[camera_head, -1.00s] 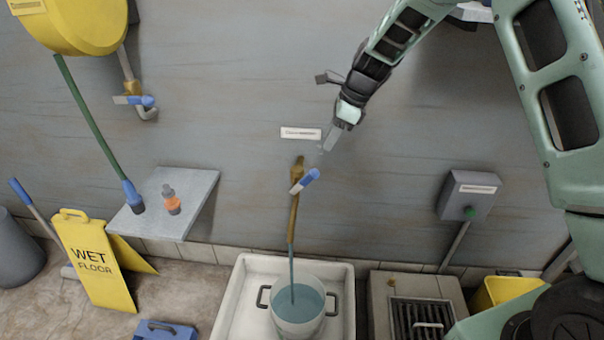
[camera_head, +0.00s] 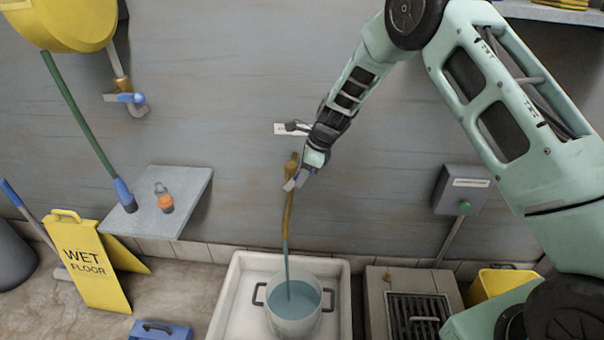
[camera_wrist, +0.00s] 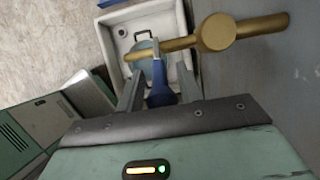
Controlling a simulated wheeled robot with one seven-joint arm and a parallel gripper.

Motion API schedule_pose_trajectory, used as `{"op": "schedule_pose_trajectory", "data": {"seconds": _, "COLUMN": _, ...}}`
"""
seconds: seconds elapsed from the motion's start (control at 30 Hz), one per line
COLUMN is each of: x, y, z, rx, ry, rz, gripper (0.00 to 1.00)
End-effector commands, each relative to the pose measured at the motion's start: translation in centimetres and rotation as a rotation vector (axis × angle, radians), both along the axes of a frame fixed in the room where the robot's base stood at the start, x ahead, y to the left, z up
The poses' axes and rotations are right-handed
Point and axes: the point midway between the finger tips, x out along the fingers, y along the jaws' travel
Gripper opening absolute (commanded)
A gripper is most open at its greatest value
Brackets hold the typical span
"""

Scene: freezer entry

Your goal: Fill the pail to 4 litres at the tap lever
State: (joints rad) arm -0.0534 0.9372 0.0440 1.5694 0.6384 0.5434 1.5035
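The brass tap (camera_head: 290,170) is on the wall, and its spout runs water in a thin stream into the pail (camera_head: 295,325). The pale pail stands in a white basin; blue water covers its inside, but I cannot read a litre mark. My gripper (camera_head: 297,182) is at the tap lever and hides most of it in the head view. In the wrist view the blue lever handle (camera_wrist: 158,85) lies between my two fingers, which stand apart with narrow gaps beside it. The pail (camera_wrist: 148,62) shows partly behind the tap there.
The white basin (camera_head: 233,305) surrounds the pail.

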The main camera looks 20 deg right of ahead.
Motion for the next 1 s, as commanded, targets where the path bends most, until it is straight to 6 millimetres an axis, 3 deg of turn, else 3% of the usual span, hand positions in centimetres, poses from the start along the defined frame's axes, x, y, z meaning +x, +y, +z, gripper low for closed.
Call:
{"op": "schedule_pose_trajectory", "data": {"seconds": 0.17, "x": 0.0, "y": 0.0, "z": 0.0, "rx": 0.0, "ry": 0.0, "rz": 0.0, "gripper": 0.36}}
{"op": "schedule_pose_trajectory", "data": {"seconds": 0.3, "x": 0.0, "y": 0.0, "z": 0.0, "rx": 0.0, "ry": 0.0, "rz": 0.001, "gripper": 0.0}}
{"op": "schedule_pose_trajectory", "data": {"seconds": 0.67, "x": -0.1, "y": -0.4, "z": -0.5, "rx": 0.046, "ry": -0.019, "rz": -0.004, "gripper": 0.0}}
{"op": "schedule_pose_trajectory", "data": {"seconds": 1.0, "x": -0.5, "y": -1.7, "z": -2.4, "rx": 0.264, "ry": -0.109, "rz": -0.01, "gripper": 0.0}}
